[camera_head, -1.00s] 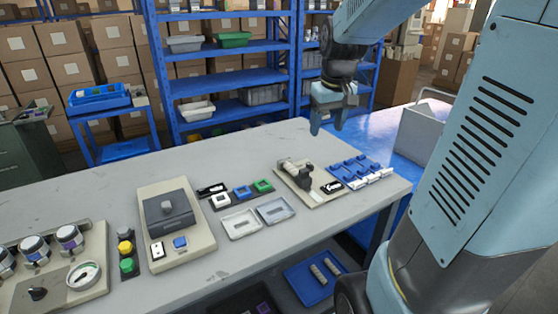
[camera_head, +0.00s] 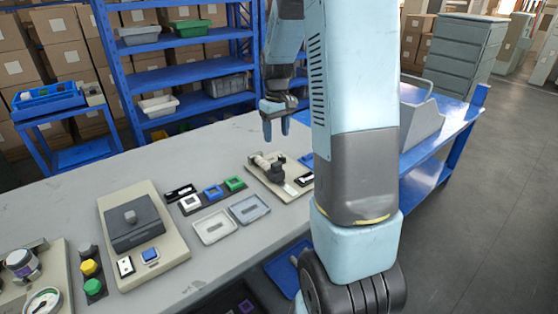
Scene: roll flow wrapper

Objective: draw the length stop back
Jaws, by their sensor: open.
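A small beige-based device (camera_head: 288,190) with a dark grey upright part (camera_head: 275,173) and a pale cylinder lies at the right part of the bench. I cannot make out for certain which part is the length stop; it may belong to this device. My gripper (camera_head: 276,128) hangs fingers down above and just behind this device in the picture, apart from it. Its two fingers are spread and nothing shows between them. My arm hides the bench to the right of the device.
Grey trays (camera_head: 249,209) and small green, blue and white frames lie left of the device. A beige box with a dark lid (camera_head: 136,222) and coloured buttons (camera_head: 90,268) stand further left. Blue shelving (camera_head: 180,75) is behind. The bench's back middle is clear.

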